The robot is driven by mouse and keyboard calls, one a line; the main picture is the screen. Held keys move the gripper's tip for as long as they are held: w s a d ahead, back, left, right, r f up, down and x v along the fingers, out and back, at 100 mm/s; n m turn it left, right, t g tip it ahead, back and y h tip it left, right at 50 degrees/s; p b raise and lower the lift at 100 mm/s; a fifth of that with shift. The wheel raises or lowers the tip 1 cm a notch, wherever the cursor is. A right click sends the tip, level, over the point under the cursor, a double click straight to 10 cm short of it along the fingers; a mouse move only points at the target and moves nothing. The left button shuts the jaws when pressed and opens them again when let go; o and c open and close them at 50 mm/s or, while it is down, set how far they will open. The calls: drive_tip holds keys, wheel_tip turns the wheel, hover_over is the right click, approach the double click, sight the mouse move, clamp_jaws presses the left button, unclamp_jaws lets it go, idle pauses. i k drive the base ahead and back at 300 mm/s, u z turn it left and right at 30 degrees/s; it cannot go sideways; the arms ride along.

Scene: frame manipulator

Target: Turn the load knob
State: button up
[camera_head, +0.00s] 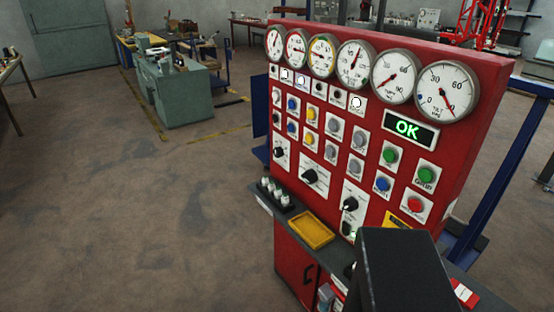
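The red control panel (455,140) stands at the right of the view and carries several black rotary knobs on white plates. One knob (280,152) is at the left, a second knob (310,176) is in the middle, and a third knob (350,204) is lower right. The labels are too small to read, so I cannot tell which is the load knob. A dark block at the bottom right, apparently part of my arm, covers the panel's lower right area. My gripper's fingers do not show.
Round gauges (447,92) line the panel's top, above a green OK display (408,129) and coloured buttons (415,204). A yellow tray (311,231) lies on the ledge below. A blue frame (500,180) stands right of the panel. The floor (130,220) at left is clear.

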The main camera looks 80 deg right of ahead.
sight(278, 151)
drive_tip(key=z, duration=0.4)
drive_tip(key=i, duration=1)
drive_tip(key=u, duration=0.1)
